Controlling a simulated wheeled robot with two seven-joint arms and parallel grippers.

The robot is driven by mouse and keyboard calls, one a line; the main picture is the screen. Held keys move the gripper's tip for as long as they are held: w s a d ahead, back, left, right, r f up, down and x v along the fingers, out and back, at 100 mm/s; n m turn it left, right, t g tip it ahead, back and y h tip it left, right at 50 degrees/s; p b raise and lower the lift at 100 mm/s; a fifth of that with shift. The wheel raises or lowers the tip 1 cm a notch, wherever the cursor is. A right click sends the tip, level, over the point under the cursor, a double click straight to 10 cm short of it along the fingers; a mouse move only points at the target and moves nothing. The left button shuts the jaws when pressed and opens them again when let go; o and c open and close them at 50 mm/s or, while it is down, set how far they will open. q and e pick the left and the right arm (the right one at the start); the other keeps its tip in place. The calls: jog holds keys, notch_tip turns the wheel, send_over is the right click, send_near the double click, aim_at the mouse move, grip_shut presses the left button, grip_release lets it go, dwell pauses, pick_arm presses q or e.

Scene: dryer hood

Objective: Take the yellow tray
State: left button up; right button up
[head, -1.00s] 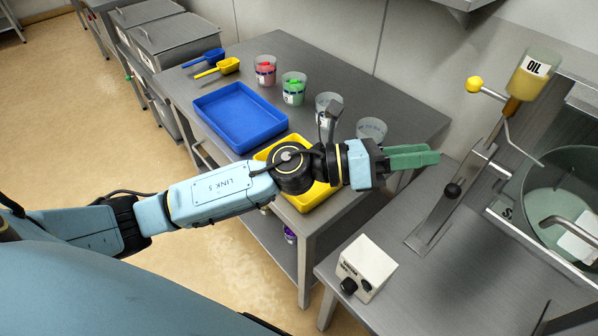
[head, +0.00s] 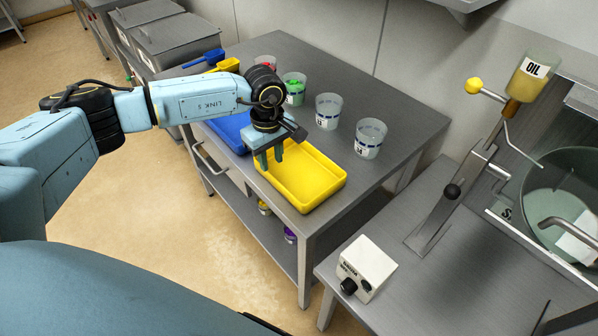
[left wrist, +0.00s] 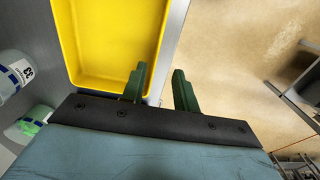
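The yellow tray (head: 312,182) lies empty on the metal table, near its front edge. My left gripper (head: 269,160) points down at the tray's left end, its fingers apart. In the left wrist view, the yellow tray (left wrist: 110,40) fills the upper middle. There, one green finger of my left gripper (left wrist: 160,82) overlaps the tray's near corner and the other is outside its rim, over the table edge. Nothing is held, and I cannot tell whether a finger touches the rim. My right gripper is in neither view.
A blue tray (head: 228,132), partly hidden by my arm, lies left of the yellow one. Several cups stand behind, including a clear one (head: 369,138). A blue scoop (head: 208,57) and a yellow scoop (head: 229,65) lie at the back left. A control box (head: 366,268) stands on the right counter.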

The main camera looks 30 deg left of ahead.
aim_at(273, 177)
pick_arm(q)
notch_tip(273, 177, down, 4)
jog(key=shift+r, duration=0.1)
jog(key=shift+w+a+f+p, duration=0.15)
jog(key=shift+w+f+p, duration=0.05)
jog(key=shift+f, duration=1.15)
jog(key=shift+w+a+f+p, duration=0.1)
jog(key=shift+w+f+p, duration=0.05)
jog(key=shift+f, duration=1.2)
grip_shut()
